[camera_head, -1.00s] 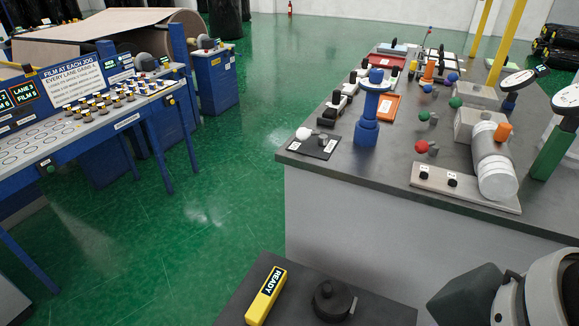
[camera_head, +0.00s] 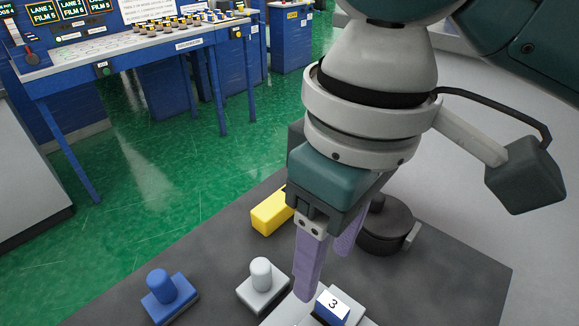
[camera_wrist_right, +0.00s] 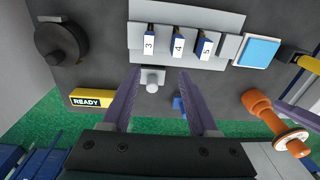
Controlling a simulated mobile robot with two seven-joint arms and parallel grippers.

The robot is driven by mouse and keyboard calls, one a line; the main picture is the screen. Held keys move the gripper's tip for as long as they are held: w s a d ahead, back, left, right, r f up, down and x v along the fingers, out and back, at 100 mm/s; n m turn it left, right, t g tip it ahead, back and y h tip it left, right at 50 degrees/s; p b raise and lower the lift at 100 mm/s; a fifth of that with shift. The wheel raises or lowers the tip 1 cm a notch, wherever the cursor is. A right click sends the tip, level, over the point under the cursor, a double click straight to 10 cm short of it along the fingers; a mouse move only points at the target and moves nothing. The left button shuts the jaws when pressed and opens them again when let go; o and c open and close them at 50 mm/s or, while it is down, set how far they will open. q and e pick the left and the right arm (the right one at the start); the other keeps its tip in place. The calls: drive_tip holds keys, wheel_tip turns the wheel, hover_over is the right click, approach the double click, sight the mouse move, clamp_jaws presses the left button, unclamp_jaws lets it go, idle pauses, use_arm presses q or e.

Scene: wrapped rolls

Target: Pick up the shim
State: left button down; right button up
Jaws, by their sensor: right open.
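Blue blocks with white number labels stand in a light grey rack (camera_wrist_right: 215,54). The block labelled 3 (camera_head: 332,306) shows at the bottom edge of the head view; in the wrist view, blocks 4 (camera_wrist_right: 178,45) and 5 (camera_wrist_right: 205,46) stand beside it. No label says shim, so I cannot tell which piece it is. My right gripper (camera_head: 326,270) is open, with purple fingers above the bench near block 3. In the right wrist view, a grey knobbed piece (camera_wrist_right: 152,78) appears between its fingertips, with nothing held.
A yellow READY block (camera_head: 270,212) and a black round fixture (camera_head: 384,226) lie behind the gripper. A blue knobbed piece (camera_head: 168,292) stands to the left. A light blue square (camera_wrist_right: 260,51) and an orange post (camera_wrist_right: 268,110) stand right of the rack. Dark bench is bare at right.

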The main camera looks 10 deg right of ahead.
drive_tip(key=shift+w+d+f+h+b, duration=0.15)
drive_tip(key=shift+w+d+f+b, duration=0.15)
drive_tip(key=shift+f, duration=0.25)
drive_tip(key=shift+w+d+f+h+b, duration=0.2)
drive_tip(key=shift+d+f, duration=0.15)
drive_tip(key=shift+f, duration=0.15)
hover_over(334, 304)
drive_tip(key=f, duration=0.4)
drive_tip(key=shift+w+a, duration=0.15)
drive_tip(key=shift+a, duration=0.15)
drive_tip(key=f, duration=0.5)
drive_tip(key=shift+d+f+b, duration=0.25)
drive_tip(key=shift+d+b, duration=0.05)
clamp_jaws()
